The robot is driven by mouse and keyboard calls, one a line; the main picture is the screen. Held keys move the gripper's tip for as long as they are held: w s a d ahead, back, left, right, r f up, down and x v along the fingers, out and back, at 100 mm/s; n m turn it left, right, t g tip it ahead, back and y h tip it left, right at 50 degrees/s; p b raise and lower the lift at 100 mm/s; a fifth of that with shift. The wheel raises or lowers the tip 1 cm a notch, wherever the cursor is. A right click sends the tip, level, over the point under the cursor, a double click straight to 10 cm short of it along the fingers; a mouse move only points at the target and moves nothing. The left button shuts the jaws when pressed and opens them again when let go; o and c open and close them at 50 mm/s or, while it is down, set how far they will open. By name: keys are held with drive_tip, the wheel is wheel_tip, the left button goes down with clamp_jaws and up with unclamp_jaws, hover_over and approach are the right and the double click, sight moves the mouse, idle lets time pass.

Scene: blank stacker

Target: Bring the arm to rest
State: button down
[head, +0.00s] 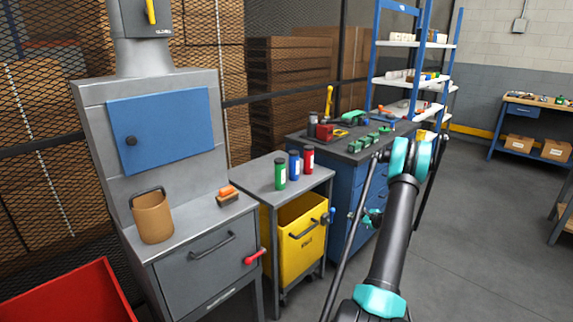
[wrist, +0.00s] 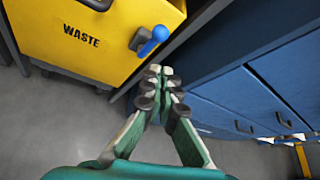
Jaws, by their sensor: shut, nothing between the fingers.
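In the wrist view my gripper (wrist: 163,72) is shut, its fingertips together with nothing between them. It hangs in front of the gap between the yellow waste bin (wrist: 95,38) and the blue drawer cabinet (wrist: 245,95). A blue handle (wrist: 152,42) on the bin's side shows just beyond the fingertips; I cannot tell the exact distance. In the head view my arm (head: 398,225) rises from the bottom edge to a teal joint in front of the workbench, then folds down behind itself. A small teal part of its end shows beside the blue cabinet.
A grey cart (head: 245,172) holds green, blue and red bottles above the yellow bin (head: 303,238). A grey cabinet (head: 195,265) with a brown container (head: 153,217) and a brush (head: 228,196) stands left. A red bin (head: 75,295) is lower left. Open floor (head: 470,235) lies right.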

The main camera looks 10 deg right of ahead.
drive_tip(key=w+a+r+m+t+h, duration=0.15)
drive_tip(key=r+m, duration=0.25)
drive_tip(key=r, duration=0.4)
drive_tip(key=w+a+r+m+t+h, duration=0.1)
drive_tip(key=r+m+t, duration=0.25)
drive_tip(key=r, duration=0.55)
drive_tip(key=w+a+r+m+t+h, duration=0.15)
drive_tip(key=r+m, duration=0.25)
drive_tip(key=r, duration=0.4)
drive_tip(key=s+r+m+h, duration=0.6)
drive_tip(key=s+r+m, duration=0.3)
drive_tip(key=m, duration=0.5)
drive_tip(key=s+a+f+m+g+y, duration=0.1)
drive_tip(key=s+a+f+m+g, duration=0.3)
drive_tip(key=s, duration=0.9)
drive_tip(key=s+a+f+m+g+y, duration=0.2)
drive_tip(key=s+a+f+m+g, duration=0.3)
drive_tip(key=s+a+f+m, duration=0.2)
drive_tip(key=s+a+f+m+g+y, duration=0.2)
drive_tip(key=s+a+f+m+g, duration=0.3)
drive_tip(key=s, duration=1.4)
drive_tip(key=a+f+m, duration=0.1)
drive_tip(key=a+m, duration=0.3)
drive_tip(key=a, duration=0.3)
drive_tip(key=shift+m, duration=0.35)
